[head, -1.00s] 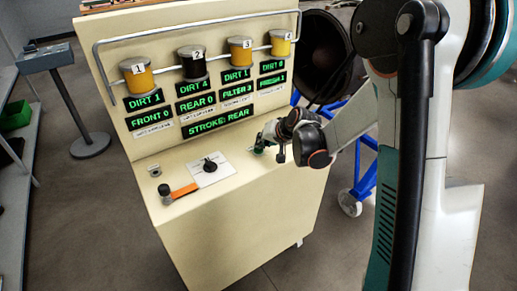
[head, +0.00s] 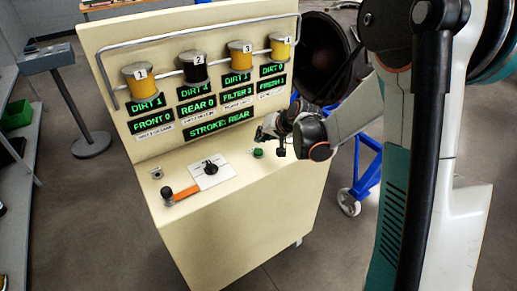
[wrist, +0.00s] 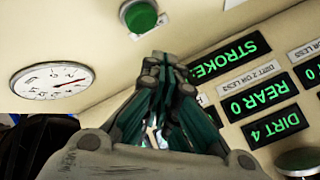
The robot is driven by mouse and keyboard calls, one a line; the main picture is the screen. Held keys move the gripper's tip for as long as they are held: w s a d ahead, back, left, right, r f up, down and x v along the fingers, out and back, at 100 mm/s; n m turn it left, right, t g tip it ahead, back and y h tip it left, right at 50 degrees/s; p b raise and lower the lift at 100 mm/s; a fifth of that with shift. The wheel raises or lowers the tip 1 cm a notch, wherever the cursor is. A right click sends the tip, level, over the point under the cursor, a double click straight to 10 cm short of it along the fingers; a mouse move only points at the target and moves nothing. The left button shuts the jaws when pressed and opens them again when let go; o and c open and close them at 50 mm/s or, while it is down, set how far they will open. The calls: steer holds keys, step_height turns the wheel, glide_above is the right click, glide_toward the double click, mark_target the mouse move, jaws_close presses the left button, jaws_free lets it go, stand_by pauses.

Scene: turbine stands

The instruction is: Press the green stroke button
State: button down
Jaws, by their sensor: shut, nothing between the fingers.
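The green button (head: 257,153) sits on the flat top ledge of the cream console, in plain sight. It also shows at the top of the wrist view (wrist: 140,16), just beyond my fingertips. My gripper (head: 262,133) is above and slightly behind it, close to the console's upright panel. In the wrist view my gripper's fingers (wrist: 164,62) are shut together and empty. A visible gap separates the fingertips from the button there.
The console ledge also carries a black rotary knob (head: 210,167) on a white plate and an orange-handled lever (head: 183,193). Above are several numbered canisters (head: 142,85) and a bent metal rail (head: 200,27). A round gauge (wrist: 52,79) shows in the wrist view.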

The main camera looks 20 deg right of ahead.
mark_target(261, 151)
steer(key=shift+r+p, duration=0.75)
steer(key=shift+r, duration=0.65)
steer(key=s+a+r+n+h, duration=0.1)
steer(key=s+r, duration=0.4)
steer(key=s, duration=0.3)
steer(key=s+a+r+n+h, duration=0.1)
steer(key=s+r, duration=0.5)
steer(key=s, duration=0.2)
steer(key=s+d+n+g+h, duration=0.1)
steer(key=s+n, duration=0.1)
steer(key=s, duration=1.6)
steer(key=shift+h, duration=0.4)
